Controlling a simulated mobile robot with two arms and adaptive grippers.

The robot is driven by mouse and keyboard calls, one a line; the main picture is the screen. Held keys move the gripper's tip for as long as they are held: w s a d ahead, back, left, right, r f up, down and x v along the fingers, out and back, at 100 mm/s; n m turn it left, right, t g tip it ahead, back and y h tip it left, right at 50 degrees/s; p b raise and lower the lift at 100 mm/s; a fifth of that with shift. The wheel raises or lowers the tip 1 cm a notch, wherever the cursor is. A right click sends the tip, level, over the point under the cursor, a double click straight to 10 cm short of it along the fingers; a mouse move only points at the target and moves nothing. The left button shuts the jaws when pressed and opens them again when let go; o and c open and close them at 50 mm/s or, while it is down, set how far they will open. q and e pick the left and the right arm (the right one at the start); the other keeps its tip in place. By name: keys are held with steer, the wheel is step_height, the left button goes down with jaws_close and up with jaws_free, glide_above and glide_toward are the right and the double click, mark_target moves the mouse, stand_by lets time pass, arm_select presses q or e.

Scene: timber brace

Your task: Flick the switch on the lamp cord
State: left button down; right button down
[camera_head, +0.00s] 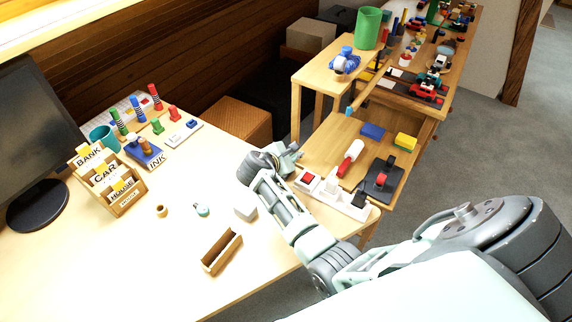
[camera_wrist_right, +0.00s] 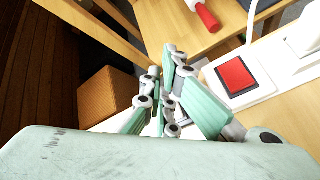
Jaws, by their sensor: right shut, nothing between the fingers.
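A red rocker switch (camera_head: 308,179) sits at the left end of a white power strip (camera_head: 337,192) on the wooden surface at the right. In the right wrist view the red switch (camera_wrist_right: 236,76) lies right of the fingers, and a white cord (camera_wrist_right: 250,20) rises behind it. I cannot tell whether this cord belongs to a lamp; no lamp is clearly in view. My right gripper (camera_head: 292,153) is shut and empty, just left of and beyond the switch. Its fingertips (camera_wrist_right: 173,58) appear apart from the switch. My left gripper is not in view.
A red-and-white tool (camera_head: 349,158) and a dark block with a red knob (camera_head: 380,179) lie near the strip. A letter holder (camera_head: 108,182), a stamp block (camera_head: 145,153) and a small wooden tray (camera_head: 222,251) stand on the desk. The desk's front left is clear.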

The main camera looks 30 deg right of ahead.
steer(key=shift+f, duration=0.1)
steer(key=shift+f, duration=0.25)
steer(key=shift+d+f, duration=0.1)
steer(key=shift+f, duration=0.25)
stand_by(0.7)
steer(key=shift+r, duration=0.15)
steer(key=shift+r+p, duration=0.6)
steer(key=shift+p, duration=0.25)
steer(key=r+p, duration=0.1)
steer(key=p, duration=0.1)
steer(key=r+p, duration=0.1)
steer(key=r, duration=0.1)
steer(key=a+r+p, duration=0.1)
steer(key=r+p, duration=0.1)
steer(key=shift+s+p, duration=0.2)
steer(key=shift+p, duration=0.1)
